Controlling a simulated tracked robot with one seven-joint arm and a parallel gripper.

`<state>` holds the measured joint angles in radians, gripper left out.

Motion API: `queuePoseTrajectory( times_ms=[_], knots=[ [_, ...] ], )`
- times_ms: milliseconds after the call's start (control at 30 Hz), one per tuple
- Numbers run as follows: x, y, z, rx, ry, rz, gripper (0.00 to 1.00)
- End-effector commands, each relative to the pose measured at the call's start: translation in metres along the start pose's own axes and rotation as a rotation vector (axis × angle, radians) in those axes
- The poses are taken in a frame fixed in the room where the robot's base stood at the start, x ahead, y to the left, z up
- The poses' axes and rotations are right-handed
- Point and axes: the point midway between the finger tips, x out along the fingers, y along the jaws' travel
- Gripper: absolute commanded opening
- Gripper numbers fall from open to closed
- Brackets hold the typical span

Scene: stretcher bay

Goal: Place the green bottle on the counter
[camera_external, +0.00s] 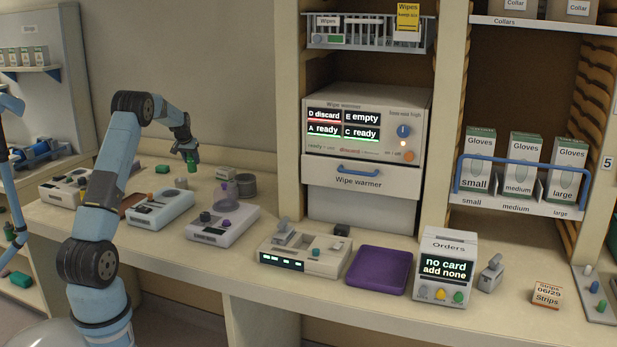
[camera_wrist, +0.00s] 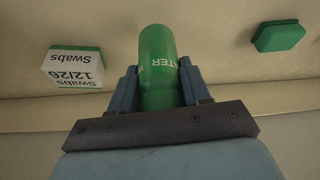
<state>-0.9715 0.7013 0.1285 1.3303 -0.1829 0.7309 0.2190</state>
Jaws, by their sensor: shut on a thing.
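The green bottle (camera_wrist: 158,62) stands between the two fingers of my gripper (camera_wrist: 160,88) in the wrist view, with white lettering on its side. My gripper is shut on it. In the external view my gripper (camera_external: 192,148) points down over the back left part of the counter (camera_external: 145,255), and the bottle (camera_external: 192,163) shows small and green below the fingers. I cannot tell whether the bottle's base touches the counter.
A swabs box (camera_wrist: 74,67) and a green block (camera_wrist: 278,36) lie either side of the bottle in the wrist view. Several white devices (camera_external: 160,208) line the counter's front. A purple tray (camera_external: 379,270) lies right of centre, beside the orders box (camera_external: 444,268).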

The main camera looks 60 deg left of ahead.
Motion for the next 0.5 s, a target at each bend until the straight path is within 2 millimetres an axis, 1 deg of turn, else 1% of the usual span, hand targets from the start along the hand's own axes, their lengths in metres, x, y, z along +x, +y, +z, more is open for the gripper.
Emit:
queuePoseTrajectory(
  times_ms=[167, 300, 400, 500],
  knots=[
    [0.01, 0.0, -0.003, 0.0, 0.0, 0.0, 0.11],
    [0.026, 0.0, 0.004, 0.0, -0.001, 0.0, 0.11],
    [0.036, 0.0, 0.008, 0.0, 0.0, 0.0, 0.11],
    [0.037, 0.0, 0.009, 0.0, 0.001, 0.0, 0.11]
  ],
)
